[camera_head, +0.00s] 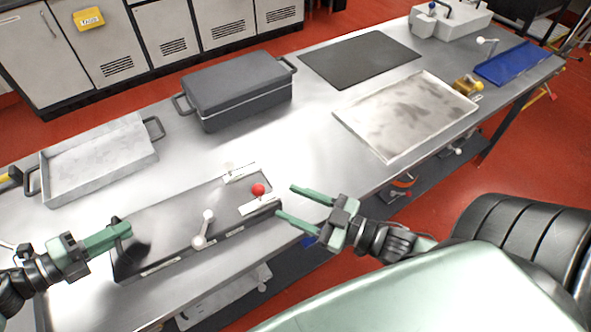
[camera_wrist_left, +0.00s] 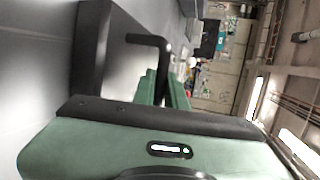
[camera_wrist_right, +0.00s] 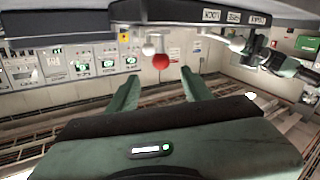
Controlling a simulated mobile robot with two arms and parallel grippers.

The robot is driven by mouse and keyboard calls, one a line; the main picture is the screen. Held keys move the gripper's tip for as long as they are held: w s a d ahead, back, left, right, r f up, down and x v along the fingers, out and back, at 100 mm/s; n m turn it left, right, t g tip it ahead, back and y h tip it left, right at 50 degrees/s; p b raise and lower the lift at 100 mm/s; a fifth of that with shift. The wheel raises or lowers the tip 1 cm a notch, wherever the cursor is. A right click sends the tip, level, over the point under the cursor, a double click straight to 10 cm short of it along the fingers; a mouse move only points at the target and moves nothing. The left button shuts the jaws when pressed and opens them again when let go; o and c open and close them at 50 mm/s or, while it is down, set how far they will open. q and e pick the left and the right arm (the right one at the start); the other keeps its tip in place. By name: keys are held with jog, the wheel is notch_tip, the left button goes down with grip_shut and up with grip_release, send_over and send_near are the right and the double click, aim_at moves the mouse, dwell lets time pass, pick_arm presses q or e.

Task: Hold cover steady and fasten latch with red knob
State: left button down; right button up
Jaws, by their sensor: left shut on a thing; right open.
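The dark grey cover (camera_head: 165,238) lies along the front of the steel workbench. A red knob (camera_head: 258,190) stands on the latch at its right end; the knob also shows in the right wrist view (camera_wrist_right: 160,61). My left gripper (camera_head: 126,230) is shut at the cover's left end. In the left wrist view, its fingers (camera_wrist_left: 162,85) close on a black bent handle (camera_wrist_left: 155,42). My right gripper (camera_head: 284,203) is open and empty, just right of the red knob and apart from it. In the right wrist view, the knob appears beyond the fingertips (camera_wrist_right: 160,84).
A lever with a pale knob (camera_head: 203,230) stands on the cover's near side. Behind are a grey tray (camera_head: 95,178), a lidded dark box (camera_head: 240,88), a black mat (camera_head: 360,55) and a stained tray (camera_head: 408,112). Bare bench lies behind the cover.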

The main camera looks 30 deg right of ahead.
pick_arm(q)
jog(key=shift+s+f, duration=0.25)
jog(key=shift+f, duration=0.3)
jog(key=c, duration=1.4)
grip_release()
jog(key=shift+a, duration=0.1)
pick_arm(e)
jog(key=shift+f, duration=0.1)
pick_arm(q)
jog(key=shift+o, duration=0.2)
jog(key=shift+w+r, duration=0.15)
jog(key=shift+w+r, duration=0.1)
jog(key=shift+r, duration=0.05)
pick_arm(e)
jog(key=shift+w, duration=0.1)
pick_arm(q)
jog(key=v, duration=1.2)
